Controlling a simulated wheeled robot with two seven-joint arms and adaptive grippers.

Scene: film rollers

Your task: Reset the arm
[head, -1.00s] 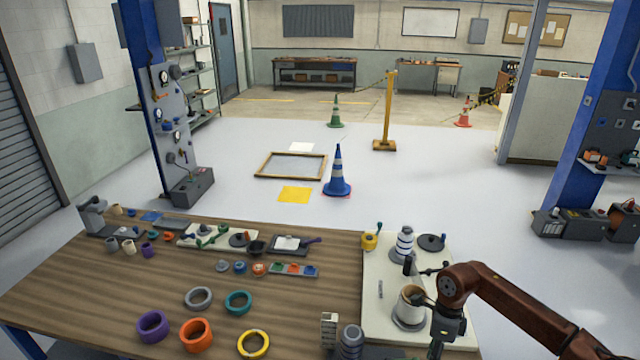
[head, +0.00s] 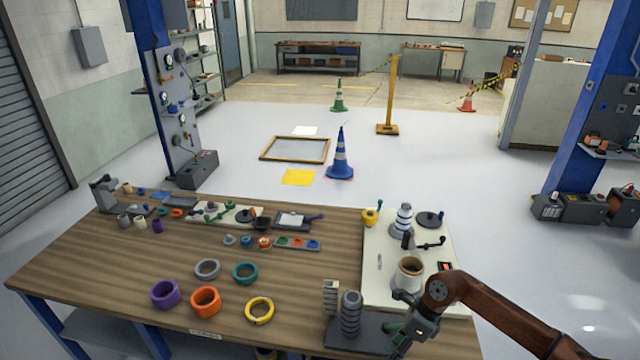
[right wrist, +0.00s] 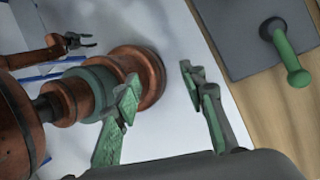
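My right gripper (head: 402,322) is at the front right of the workbench (head: 100,270), by the dark base (head: 365,335) with the grey ringed stack. In the right wrist view its two green-grey fingers (right wrist: 158,78) are apart with nothing between them. Behind them are my own copper arm parts. A beige cup (head: 410,273) stands upright on the white board (head: 385,290), apart from the gripper. My left gripper does not show in the head view; a small gripper at the upper left of the right wrist view (right wrist: 72,41) looks like mine, with its fingers apart.
Purple (head: 165,294), orange (head: 205,302), yellow (head: 259,311), teal (head: 245,272) and grey (head: 207,269) rings lie on the bench. A striped bottle-like stack (head: 403,222) stands on the white board. A grey plate (right wrist: 240,30) with a green handle shows in the wrist view.

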